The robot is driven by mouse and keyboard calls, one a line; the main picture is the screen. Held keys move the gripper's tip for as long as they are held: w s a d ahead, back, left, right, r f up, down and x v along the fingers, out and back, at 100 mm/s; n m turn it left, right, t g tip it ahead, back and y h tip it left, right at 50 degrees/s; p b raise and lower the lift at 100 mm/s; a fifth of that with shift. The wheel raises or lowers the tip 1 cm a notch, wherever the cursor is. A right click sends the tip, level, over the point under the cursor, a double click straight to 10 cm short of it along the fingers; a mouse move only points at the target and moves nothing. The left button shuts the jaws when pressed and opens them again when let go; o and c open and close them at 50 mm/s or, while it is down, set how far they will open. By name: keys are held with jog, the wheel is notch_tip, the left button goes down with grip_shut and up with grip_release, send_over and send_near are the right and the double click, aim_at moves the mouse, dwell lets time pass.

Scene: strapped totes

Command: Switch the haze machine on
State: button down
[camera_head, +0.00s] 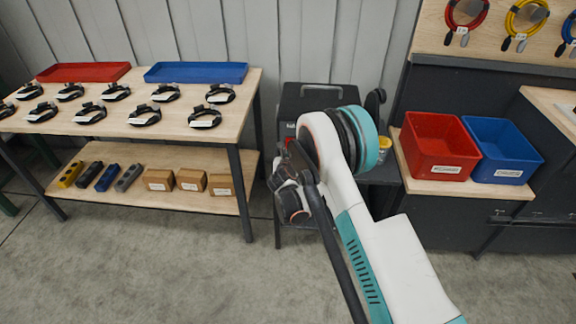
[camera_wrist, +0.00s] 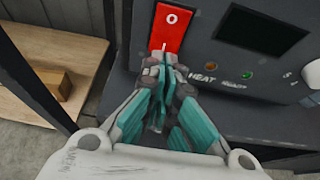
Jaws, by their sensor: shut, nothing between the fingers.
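The haze machine (camera_head: 308,99) is a dark box with a top handle, standing on a dark stand between the table and the bins. My arm hides much of its front in the head view.
Right of the switch are a dark display (camera_wrist: 262,31), an orange lamp (camera_wrist: 218,63) and a green lamp (camera_wrist: 246,75). A red bin (camera_head: 440,150) and a blue bin (camera_head: 500,152) stand right.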

jog(key=shift+w, duration=0.5)
jog(key=shift+w+d+f, duration=0.1)
jog(key=shift+w+f, duration=0.15)
jog(key=shift+w, duration=0.15)
jog(key=shift+r, duration=0.15)
jog(key=shift+r, duration=0.75)
jog(key=shift+s, duration=0.1)
